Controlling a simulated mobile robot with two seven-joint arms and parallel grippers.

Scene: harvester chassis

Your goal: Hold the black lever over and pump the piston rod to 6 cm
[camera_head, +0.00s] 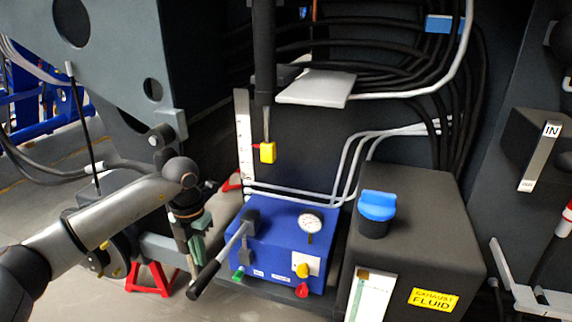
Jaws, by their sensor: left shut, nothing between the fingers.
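The blue pump box (280,248) stands low in the middle. A lever with a metal shaft and black grip (205,280) slants down to the left from a black pivot (250,221) on it. A black cylinder (264,50) hangs above, with a short grey piston rod (266,122) below it and a yellow block (267,153) at the rod's end. A white upright scale (244,140) stands beside it with a red pointer near the block. My left gripper (194,252) points down, shut and empty, left of the box and above the grip; contact cannot be told.
A gauge (310,222), a yellow knob (302,270) and a red knob (302,290) are on the pump box. A dark tank (420,245) with a blue cap (377,205) stands on the right. Hoses run behind. A red stand (150,280) is on the floor at left.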

